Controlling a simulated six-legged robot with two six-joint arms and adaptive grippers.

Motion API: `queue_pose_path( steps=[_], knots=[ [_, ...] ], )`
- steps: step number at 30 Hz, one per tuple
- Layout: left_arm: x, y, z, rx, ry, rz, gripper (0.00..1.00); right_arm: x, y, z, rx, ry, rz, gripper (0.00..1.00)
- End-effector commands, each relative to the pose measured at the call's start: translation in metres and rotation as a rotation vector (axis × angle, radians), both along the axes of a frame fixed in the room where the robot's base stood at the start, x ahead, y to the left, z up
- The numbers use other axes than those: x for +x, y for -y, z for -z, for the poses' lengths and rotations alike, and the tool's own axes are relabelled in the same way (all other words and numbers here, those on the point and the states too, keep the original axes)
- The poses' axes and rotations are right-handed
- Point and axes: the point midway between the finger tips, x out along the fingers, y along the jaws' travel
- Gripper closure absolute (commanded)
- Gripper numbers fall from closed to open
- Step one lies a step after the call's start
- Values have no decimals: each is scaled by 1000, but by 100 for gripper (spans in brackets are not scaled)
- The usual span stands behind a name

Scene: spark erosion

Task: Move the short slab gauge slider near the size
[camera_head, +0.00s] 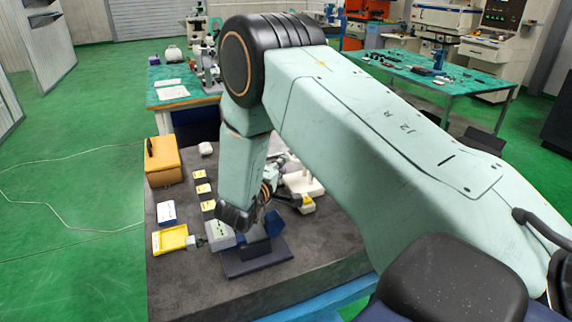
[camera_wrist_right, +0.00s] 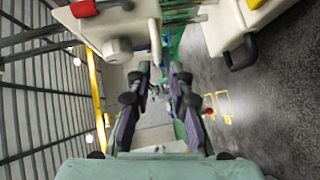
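My right arm reaches across the head view and bends down over the dark granite table (camera_head: 320,240). Its gripper (camera_head: 266,198) is mostly hidden behind my own forearm there. In the right wrist view the gripper (camera_wrist_right: 161,70) shows two dark fingers apart, with nothing clearly held between them. A pale device with a round knob (camera_wrist_right: 118,48) is just left of and beyond the fingertips. I cannot tell which part is the short slab gauge slider. A white instrument base (camera_head: 303,183) stands right of my gripper, partly hidden by the arm. My left gripper is not in view.
On the table are a yellow-orange box (camera_head: 162,166), a blue-and-white box (camera_head: 167,213), a yellow tray (camera_head: 171,239), a grey block (camera_head: 219,236) and a dark blue stand (camera_head: 258,262). Small yellow-labelled pieces (camera_head: 202,189) form a row. The front right tabletop looks clear.

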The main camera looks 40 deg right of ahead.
Motion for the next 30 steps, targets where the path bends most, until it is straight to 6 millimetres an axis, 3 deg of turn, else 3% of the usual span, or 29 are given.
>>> queue_pose_path(
  steps=[13, 25, 30],
  knots=[
    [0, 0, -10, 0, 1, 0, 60, 29, 55, 8, 1, 2, 1, 80],
    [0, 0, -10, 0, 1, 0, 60, 33, 62, 9, 0, -1, 0, 80],
    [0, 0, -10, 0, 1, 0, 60, 33, 62, 9, 0, 0, 0, 93]
  ],
)
